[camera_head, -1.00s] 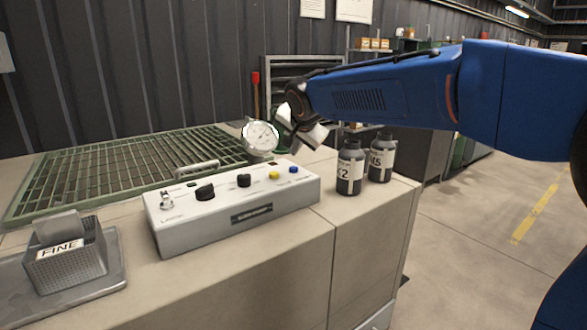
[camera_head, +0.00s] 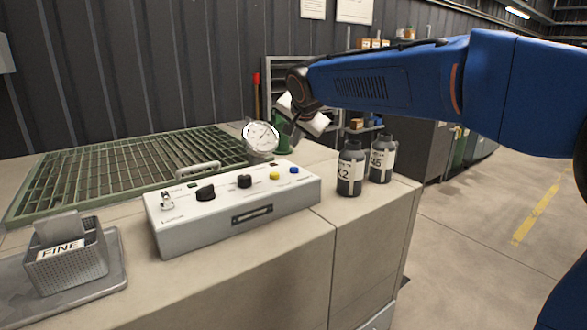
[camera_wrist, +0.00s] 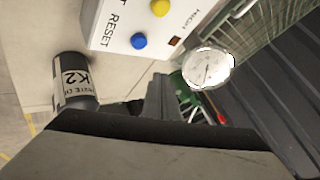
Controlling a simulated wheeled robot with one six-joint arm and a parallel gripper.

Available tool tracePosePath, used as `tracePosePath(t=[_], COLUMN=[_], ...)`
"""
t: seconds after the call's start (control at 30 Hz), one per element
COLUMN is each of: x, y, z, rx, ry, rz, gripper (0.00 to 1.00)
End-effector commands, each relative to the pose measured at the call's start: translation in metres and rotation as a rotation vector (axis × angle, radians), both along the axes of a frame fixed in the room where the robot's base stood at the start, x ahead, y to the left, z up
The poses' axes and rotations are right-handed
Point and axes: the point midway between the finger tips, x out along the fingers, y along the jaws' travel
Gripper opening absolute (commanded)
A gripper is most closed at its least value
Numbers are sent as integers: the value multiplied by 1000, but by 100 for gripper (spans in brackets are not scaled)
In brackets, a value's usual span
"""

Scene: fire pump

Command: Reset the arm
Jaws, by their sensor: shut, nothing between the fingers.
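My blue arm reaches in from the right in the head view, above the bench. My gripper (camera_head: 294,136) hangs at its end, behind the control box and right of the round gauge, small and partly hard to make out. In the wrist view my gripper (camera_wrist: 162,95) shows as dark fingers, shut and empty. The white control box (camera_head: 235,215) has black knobs, a yellow button (camera_head: 274,176) and a blue button (camera_head: 294,170). In the wrist view the blue button (camera_wrist: 139,41) is next to the word RESET. My fingers are apart from the box.
Two dark bottles, K2 (camera_head: 350,172) and another (camera_head: 382,160), stand right of the box. The gauge (camera_head: 261,138) stands behind it. A green grate (camera_head: 120,170) lies at the back left, and a FINE basket (camera_head: 65,262) sits front left. Open floor is at right.

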Motion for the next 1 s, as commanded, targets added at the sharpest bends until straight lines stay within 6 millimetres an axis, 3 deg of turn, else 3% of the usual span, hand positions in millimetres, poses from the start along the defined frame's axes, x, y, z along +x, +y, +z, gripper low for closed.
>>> tracePosePath(t=[0.13, 0.27, 0.4, 0.6, 0.8, 1.0], x=[-14, -47, -95, -169, -246, -323], y=[-20, -61, -111, -170, -215, -245], z=[-3, -13, -31, -65, -107, -156], rx=[-26, -86, -164, -264, -345, -410], ry=[9, 35, 75, 137, 198, 256], rz=[8, 34, 78, 151, 237, 330], gripper=[0, 0, 0, 0, 0, 0])
